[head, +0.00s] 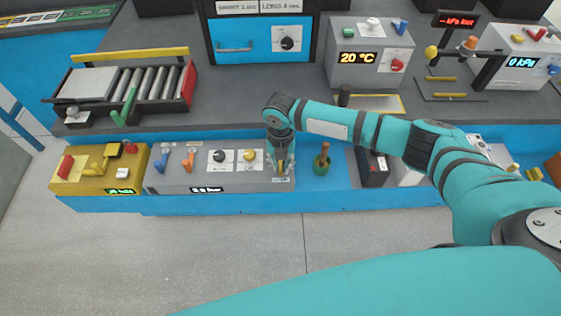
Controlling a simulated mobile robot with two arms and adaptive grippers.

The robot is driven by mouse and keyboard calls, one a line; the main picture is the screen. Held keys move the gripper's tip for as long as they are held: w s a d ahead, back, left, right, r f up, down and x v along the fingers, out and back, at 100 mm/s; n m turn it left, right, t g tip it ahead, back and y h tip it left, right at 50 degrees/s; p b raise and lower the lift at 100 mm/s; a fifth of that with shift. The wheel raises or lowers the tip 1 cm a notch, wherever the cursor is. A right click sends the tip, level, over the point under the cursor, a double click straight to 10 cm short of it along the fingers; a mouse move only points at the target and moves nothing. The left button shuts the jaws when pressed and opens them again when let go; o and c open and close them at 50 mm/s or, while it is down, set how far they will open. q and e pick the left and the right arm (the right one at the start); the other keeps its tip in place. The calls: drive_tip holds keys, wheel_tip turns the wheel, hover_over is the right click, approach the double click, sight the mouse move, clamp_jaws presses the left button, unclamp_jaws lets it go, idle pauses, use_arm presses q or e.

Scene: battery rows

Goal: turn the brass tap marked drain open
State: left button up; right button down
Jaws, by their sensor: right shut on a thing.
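My right gripper (281,166) points down at the right end of a low grey control panel (172,186). It is shut on a small brass-coloured piece, which appears to be the brass tap (282,172). The fingers hide most of the tap, so I cannot tell how far its handle is turned. A small pale label (281,180) lies just in front of it, too small to read. My left gripper is not in view.
A green pot with a brown-orange top (321,165) stands close on the right. A yellow box (70,180) is far left.

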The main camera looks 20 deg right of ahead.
sight(280, 165)
drive_tip(key=c, duration=1.6)
unclamp_jaws()
drive_tip(key=shift+r, duration=0.1)
wheel_tip(280, 165, up, 12)
